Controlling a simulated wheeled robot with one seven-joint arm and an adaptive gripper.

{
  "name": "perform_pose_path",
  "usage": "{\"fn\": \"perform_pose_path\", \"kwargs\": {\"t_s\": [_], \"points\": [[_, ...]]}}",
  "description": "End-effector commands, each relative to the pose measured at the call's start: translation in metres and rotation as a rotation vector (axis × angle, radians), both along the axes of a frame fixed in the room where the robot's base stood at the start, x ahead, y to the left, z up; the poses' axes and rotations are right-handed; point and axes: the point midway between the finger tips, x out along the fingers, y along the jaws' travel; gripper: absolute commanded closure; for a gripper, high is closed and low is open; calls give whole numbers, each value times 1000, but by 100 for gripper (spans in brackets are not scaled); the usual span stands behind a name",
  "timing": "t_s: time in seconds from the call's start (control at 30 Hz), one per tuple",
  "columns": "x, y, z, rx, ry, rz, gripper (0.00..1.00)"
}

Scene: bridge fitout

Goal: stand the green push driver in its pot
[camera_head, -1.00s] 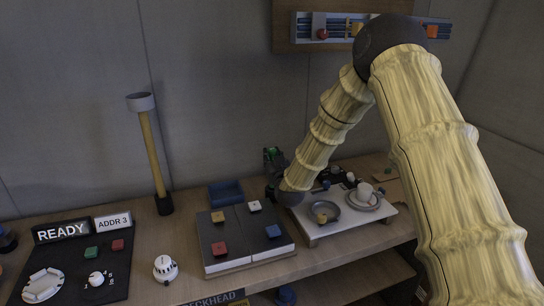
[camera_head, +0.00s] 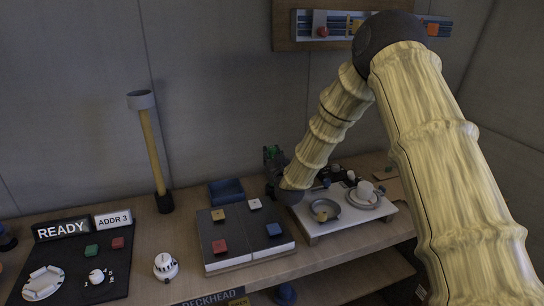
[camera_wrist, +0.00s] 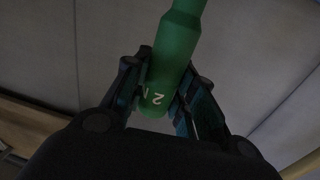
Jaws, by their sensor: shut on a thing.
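The green push driver (camera_wrist: 176,55) is held between the fingers of my gripper (camera_wrist: 165,88) in the wrist view. White marks show on its lower part, and its upper end runs out of the top of the picture. In the head view my gripper (camera_head: 270,160) is small and dark, left of the bent end of my arm and above the back of the bench. Only a bit of green (camera_head: 272,150) shows there, and the driver's tilt is hard to judge. I cannot make out which thing is the driver's pot; my arm hides part of the bench.
A blue open tray (camera_head: 226,193) lies near my gripper. A panel with coloured blocks (camera_head: 238,255) is in front. A white board (camera_head: 323,237) at right carries a dish and a cup (camera_head: 365,190). A tall hammer-like tool (camera_head: 152,150) stands at left, by the wall.

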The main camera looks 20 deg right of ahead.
Motion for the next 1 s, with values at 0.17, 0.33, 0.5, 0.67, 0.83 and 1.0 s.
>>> {"fn": "perform_pose_path", "kwargs": {"t_s": [0.17,0.33,0.5,0.67,0.83,1.0], "points": [[0,0,0,0,-1,0,100],[0,0,-1,0,-1,0,100],[0,0,-4,0,-1,0,100],[0,0,-8,0,-1,0,100],[0,0,-12,0,-1,0,100],[0,0,-15,0,-1,0,100]]}}
